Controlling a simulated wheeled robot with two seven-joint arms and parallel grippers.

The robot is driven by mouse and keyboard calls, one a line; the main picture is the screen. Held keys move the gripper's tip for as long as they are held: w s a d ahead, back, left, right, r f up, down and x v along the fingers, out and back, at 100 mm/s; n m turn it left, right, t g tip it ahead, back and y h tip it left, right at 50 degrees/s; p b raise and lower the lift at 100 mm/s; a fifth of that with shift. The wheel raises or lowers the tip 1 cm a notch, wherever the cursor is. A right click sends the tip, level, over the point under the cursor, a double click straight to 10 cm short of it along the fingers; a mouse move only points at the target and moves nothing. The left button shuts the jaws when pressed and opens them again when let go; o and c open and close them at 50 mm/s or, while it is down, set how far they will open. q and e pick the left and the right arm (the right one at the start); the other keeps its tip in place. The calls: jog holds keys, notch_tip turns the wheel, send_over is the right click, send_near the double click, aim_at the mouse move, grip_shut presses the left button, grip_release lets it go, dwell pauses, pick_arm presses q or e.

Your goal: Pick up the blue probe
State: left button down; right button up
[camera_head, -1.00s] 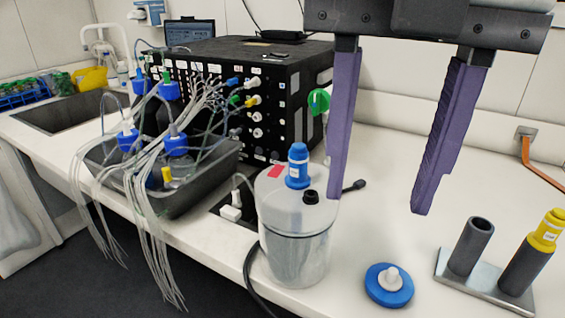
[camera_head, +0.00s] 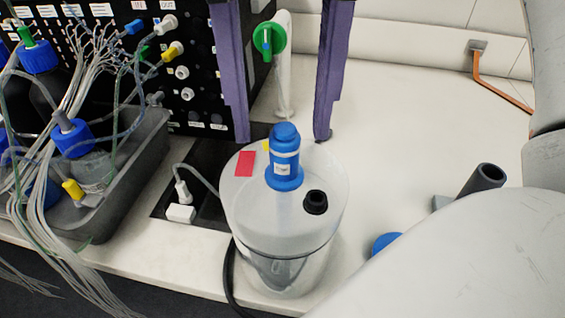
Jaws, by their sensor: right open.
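The blue probe (camera_head: 285,160) stands upright in the lid of a translucent white cylindrical vessel (camera_head: 282,240). A black-rimmed port (camera_head: 316,202) and a red label are beside it on the lid. My right gripper (camera_head: 282,138) shows two purple fingers, wide apart and pointing down, on the left and right of the probe's top in the picture. The fingers look empty and seem a little behind the probe; I cannot tell the exact depth. My left gripper is not in view.
A black instrument box (camera_head: 120,50) with many tubes stands behind left. A grey tray (camera_head: 110,190) with blue-capped bottles is at the left. A grey tube holder (camera_head: 482,180) and a blue disc (camera_head: 385,242) are partly hidden by my arm.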

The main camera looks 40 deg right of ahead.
aim_at(285, 127)
notch_tip(285, 127, down, 5)
jog(key=shift+d+r+b, duration=0.15)
jog(key=shift+b, duration=0.25)
grip_shut()
jog(key=shift+r, duration=0.15)
